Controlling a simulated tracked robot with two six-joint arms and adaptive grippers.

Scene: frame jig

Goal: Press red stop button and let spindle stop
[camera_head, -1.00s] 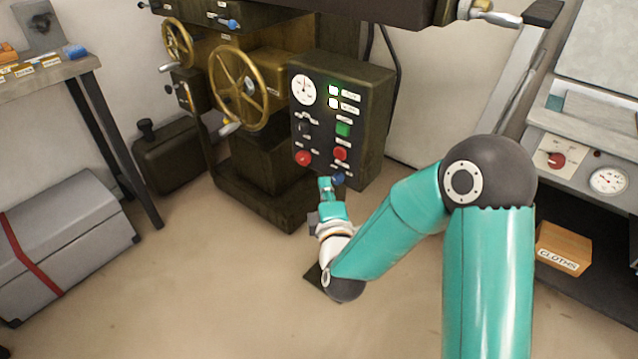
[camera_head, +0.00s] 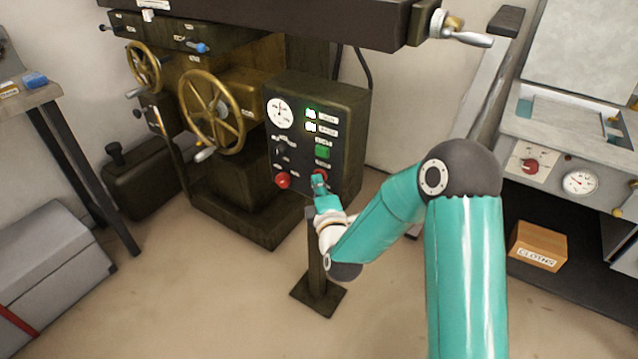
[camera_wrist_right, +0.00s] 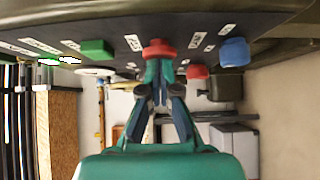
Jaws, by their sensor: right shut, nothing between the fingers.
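The dark control panel (camera_head: 300,150) on the machine carries a green button (camera_head: 323,151) with a red button (camera_head: 320,174) below it. My right gripper (camera_head: 319,184) is shut and empty, its tips at this red button and partly covering it. In the right wrist view the shut fingertips (camera_wrist_right: 159,82) meet the underside of the red button (camera_wrist_right: 158,48); whether it is pushed in cannot be told. Another red knob (camera_head: 283,180) sits to the left, and a blue knob (camera_wrist_right: 234,52) shows in the wrist view. The spindle cannot be made out. My left gripper is not in view.
Brass handwheels (camera_head: 211,112) stand left of the panel. A post with a square foot (camera_head: 318,295) stands under my right gripper. A bench with a gauge (camera_head: 579,182) and a box (camera_head: 538,246) are at right.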

